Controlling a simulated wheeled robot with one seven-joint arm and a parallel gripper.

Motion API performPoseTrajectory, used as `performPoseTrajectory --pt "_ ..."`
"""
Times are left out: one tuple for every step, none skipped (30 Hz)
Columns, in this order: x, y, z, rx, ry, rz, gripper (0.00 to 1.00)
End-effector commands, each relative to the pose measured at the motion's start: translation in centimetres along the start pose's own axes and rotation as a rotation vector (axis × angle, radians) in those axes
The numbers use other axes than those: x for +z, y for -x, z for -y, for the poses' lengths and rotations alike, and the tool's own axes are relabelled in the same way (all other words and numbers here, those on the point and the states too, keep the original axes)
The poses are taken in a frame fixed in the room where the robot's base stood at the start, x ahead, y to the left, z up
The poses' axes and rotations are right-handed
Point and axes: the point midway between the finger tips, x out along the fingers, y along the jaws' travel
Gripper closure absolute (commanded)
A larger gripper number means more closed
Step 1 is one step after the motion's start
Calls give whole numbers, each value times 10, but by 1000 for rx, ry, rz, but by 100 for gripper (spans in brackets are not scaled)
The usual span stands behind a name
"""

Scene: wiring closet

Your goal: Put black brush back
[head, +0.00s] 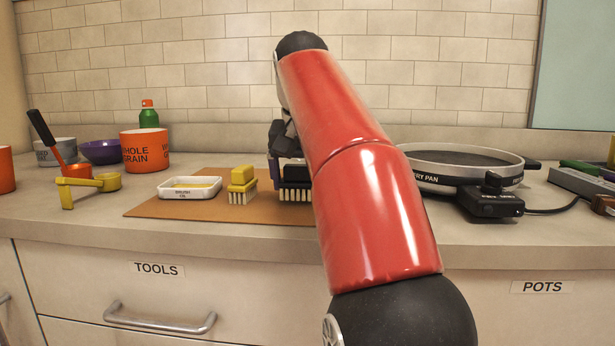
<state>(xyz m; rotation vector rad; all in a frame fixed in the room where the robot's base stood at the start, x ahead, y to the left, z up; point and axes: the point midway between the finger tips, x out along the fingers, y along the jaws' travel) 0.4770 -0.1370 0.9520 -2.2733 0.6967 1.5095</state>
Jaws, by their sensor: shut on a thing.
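The black brush (296,190) stands bristles down on or just above the brown mat (165,210), right of the yellow brush; I cannot tell whether it touches the mat. Its white bristles show below a dark body, and its right part is hidden behind my red arm. My gripper (283,172) is at the black brush, shut on it, mostly hidden by my arm. The yellow brush (242,185) stands bristles down on the mat. A small white dish (190,192) with yellow content sits at the mat's left.
An electric fry pan (425,178) with a corded control (488,200) stands right of my arm. Orange pot (145,150), purple bowl (101,151), grey bowl (55,150), green bottle (148,118) and yellow tool (88,185) stand at left. The counter's front edge is clear.

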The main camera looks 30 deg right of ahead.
Motion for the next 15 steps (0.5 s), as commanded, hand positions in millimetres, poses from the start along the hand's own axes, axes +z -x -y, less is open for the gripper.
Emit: performPoseTrajectory --pt "0 0 0 0 0 0 43" --pt "0 0 0 0 0 0 43" --pt "0 0 0 0 0 0 43" --pt "0 0 0 0 0 0 43" --pt "0 0 0 0 0 0 43" --pt "0 -1 0 0 0 0 43" --pt "0 -1 0 0 0 0 43" --pt "1 -2 0 0 0 0 43" --pt "1 -2 0 0 0 0 43" --pt "1 -3 0 0 0 0 43" --pt "1 -3 0 0 0 0 43" --pt "2 -4 0 0 0 0 43" --pt "2 -4 0 0 0 -1 43" --pt "2 -4 0 0 0 0 43" --pt "2 -5 0 0 0 0 43"
